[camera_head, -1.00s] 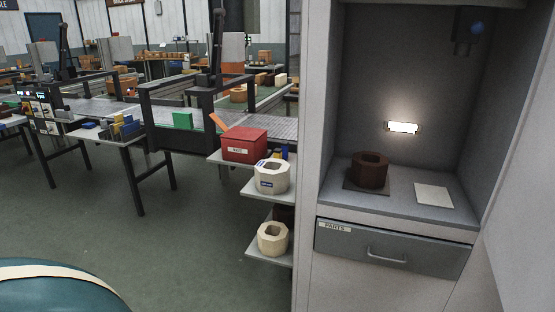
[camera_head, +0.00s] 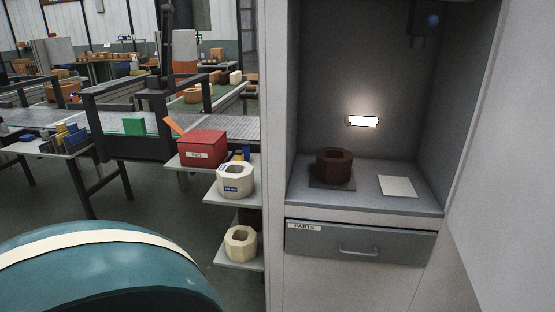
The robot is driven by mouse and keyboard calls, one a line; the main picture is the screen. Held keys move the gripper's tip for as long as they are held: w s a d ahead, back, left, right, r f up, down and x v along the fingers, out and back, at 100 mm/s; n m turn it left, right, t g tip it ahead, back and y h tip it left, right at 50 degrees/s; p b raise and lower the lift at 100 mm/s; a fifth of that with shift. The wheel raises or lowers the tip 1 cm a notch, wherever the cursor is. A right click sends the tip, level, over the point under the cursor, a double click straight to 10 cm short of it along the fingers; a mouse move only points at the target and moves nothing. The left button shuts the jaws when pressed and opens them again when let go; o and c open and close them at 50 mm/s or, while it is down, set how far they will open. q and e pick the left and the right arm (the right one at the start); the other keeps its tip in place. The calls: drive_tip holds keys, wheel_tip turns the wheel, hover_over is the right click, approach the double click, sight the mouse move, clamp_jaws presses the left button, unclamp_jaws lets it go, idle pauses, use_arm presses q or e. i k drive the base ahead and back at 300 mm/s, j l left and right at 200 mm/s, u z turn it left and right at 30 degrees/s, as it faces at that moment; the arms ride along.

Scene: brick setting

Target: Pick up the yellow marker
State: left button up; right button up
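I cannot make out a yellow marker in this view. Small yellow shapes show among the blue and yellow items (camera_head: 66,136) on the table at the left, but they are too small to tell what they are. Neither of my grippers is in view.
A grey cabinet alcove at the right holds a brown octagonal block (camera_head: 334,165) and a white card (camera_head: 397,186) above a drawer (camera_head: 360,243). Shelves beside it hold a red box (camera_head: 203,149) and two cream octagonal pots (camera_head: 236,181). A large teal rounded thing (camera_head: 110,275) fills the lower left.

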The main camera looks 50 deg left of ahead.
sight(239, 154)
drive_tip(key=j+z, duration=0.25)
drive_tip(key=j, duration=0.25)
drive_tip(key=k+j+z, duration=0.1)
drive_tip(key=j+z, duration=0.15)
drive_tip(key=j, duration=0.25)
drive_tip(key=k+j+z, duration=0.1)
drive_tip(key=j, duration=0.25)
drive_tip(key=k+j+z, duration=0.1)
drive_tip(key=j, duration=0.25)
drive_tip(key=k+j+z, duration=0.1)
drive_tip(key=j, duration=0.25)
drive_tip(key=k+j, duration=0.15)
drive_tip(key=j, duration=0.25)
drive_tip(key=k+j, duration=0.1)
drive_tip(key=j, duration=0.3)
drive_tip(key=k+j+z, duration=0.1)
drive_tip(key=j, duration=0.35)
drive_tip(key=k+j, duration=0.2)
drive_tip(key=j, duration=0.2)
drive_tip(key=k+j, duration=0.15)
drive_tip(key=j, duration=0.25)
